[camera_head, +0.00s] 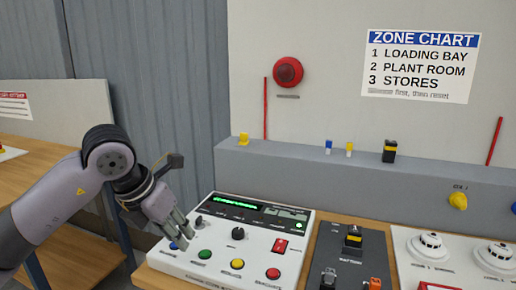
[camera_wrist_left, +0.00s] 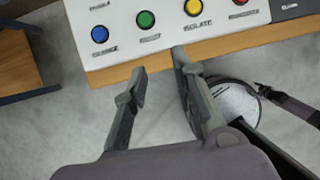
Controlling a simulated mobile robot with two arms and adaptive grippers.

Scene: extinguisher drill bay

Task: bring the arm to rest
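My left arm comes in from the left in the head view, and its gripper (camera_head: 180,236) hangs near the left end of the white control panel (camera_head: 215,270). In the left wrist view the gripper (camera_wrist_left: 160,62) is open, with nothing between its fingers. Its fingertips show near the wooden bench edge (camera_wrist_left: 225,42), below the panel's blue (camera_wrist_left: 99,34), green (camera_wrist_left: 146,19) and yellow (camera_wrist_left: 194,7) buttons. I cannot tell whether a fingertip touches the edge.
Right of the panel stand a dark battery board (camera_head: 335,252) and a white board with round detectors (camera_head: 428,246). A grey ledge (camera_head: 300,165) runs behind, below a red wall bell (camera_head: 288,72). Another wooden table (camera_head: 40,155) is at left. Floor shows between the tables.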

